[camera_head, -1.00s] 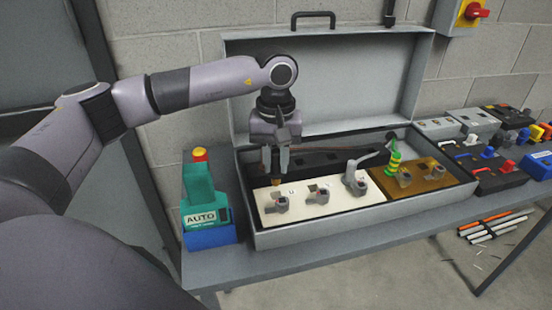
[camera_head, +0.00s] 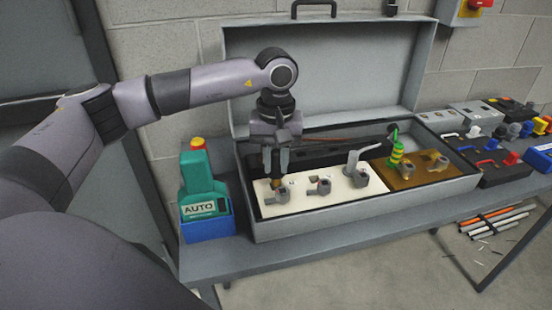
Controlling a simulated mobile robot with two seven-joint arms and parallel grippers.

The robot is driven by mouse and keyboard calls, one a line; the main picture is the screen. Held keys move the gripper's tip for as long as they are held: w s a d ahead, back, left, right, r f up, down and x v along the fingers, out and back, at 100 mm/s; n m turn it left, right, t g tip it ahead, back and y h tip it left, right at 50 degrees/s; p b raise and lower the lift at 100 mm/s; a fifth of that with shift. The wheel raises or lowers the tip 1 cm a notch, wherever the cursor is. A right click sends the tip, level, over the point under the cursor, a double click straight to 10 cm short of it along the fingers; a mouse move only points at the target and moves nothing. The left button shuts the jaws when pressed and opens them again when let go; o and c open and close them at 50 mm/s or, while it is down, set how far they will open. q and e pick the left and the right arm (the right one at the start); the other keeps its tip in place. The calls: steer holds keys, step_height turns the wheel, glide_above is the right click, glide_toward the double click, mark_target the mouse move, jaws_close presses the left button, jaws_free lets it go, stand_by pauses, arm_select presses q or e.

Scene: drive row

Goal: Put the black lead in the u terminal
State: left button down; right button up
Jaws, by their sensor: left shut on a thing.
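My left gripper (camera_head: 275,163) points down over the left end of the cream terminal block (camera_head: 336,205). It is shut on the black lead (camera_head: 276,171), whose brass-coloured end points down. That end is at the top of the leftmost grey terminal (camera_head: 275,197), beside a small mark that looks like a U. I cannot tell whether the end is inside the terminal or just above or behind it. A second grey terminal (camera_head: 320,186) and one with a raised lever (camera_head: 361,172) stand to the right. My right gripper is out of view.
The block sits in an open grey case (camera_head: 365,218), lid up behind. A brown block (camera_head: 420,180) with a green-yellow lead (camera_head: 397,152) is on the right. A green AUTO device (camera_head: 200,185) in a blue holder stands left; boxes crowd the bench's right.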

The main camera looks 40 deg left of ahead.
mark_target(276, 152)
arm_select(q)
steer(key=shift+f, duration=0.3)
steer(key=shift+f+b, duration=1.35)
steer(key=shift+f, duration=0.2)
steer(key=c, duration=0.9)
jaws_free()
steer(key=shift+r, duration=0.1)
step_height(276, 152, up, 7)
